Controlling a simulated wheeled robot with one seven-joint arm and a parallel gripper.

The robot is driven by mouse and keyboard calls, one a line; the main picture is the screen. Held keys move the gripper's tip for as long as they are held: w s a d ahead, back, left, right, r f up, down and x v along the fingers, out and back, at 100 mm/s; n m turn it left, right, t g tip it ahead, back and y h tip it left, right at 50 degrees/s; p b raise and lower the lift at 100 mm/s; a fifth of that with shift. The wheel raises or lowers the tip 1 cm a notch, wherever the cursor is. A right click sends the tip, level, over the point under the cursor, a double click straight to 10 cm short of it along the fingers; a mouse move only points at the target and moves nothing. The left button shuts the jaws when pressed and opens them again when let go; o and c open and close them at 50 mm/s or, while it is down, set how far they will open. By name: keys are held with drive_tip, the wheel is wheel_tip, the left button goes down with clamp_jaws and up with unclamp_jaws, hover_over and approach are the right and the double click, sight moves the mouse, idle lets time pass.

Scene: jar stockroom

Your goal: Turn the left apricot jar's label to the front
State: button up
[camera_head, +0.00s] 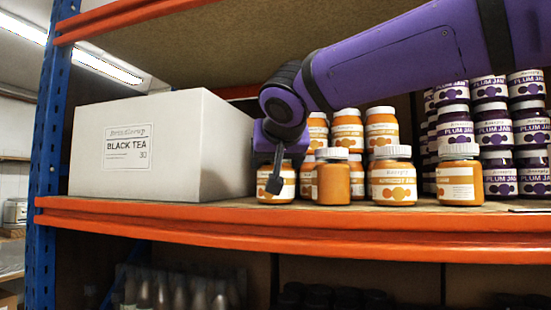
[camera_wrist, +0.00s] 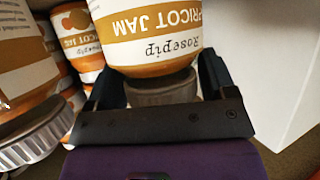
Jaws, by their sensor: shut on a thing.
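The leftmost apricot jar (camera_head: 287,190) stands in the front row on the shelf, beside the white box. My gripper (camera_head: 273,172) is around its lid from above, with a dark finger across its front. In the wrist view my gripper (camera_wrist: 163,88) is shut on this apricot jar (camera_wrist: 155,52), whose white label reads upside down there. In the head view part of its label shows, the rest hidden by the finger. The second apricot jar (camera_head: 333,182) shows mostly plain orange. The third (camera_head: 393,185) shows its label. The fourth (camera_head: 459,182) shows white label on its left side.
A white Black Tea box (camera_head: 180,165) stands close on the left. More apricot jars (camera_head: 347,130) are stacked behind, and plum jam jars (camera_head: 495,130) stand at the right. The orange shelf edge (camera_head: 300,228) runs along the front; an upper shelf (camera_head: 225,42) is above.

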drive_tip(key=o, duration=1.4)
drive_tip(key=shift+f, duration=0.1)
drive_tip(key=v, duration=1.1)
drive_tip(key=shift+w, duration=0.1)
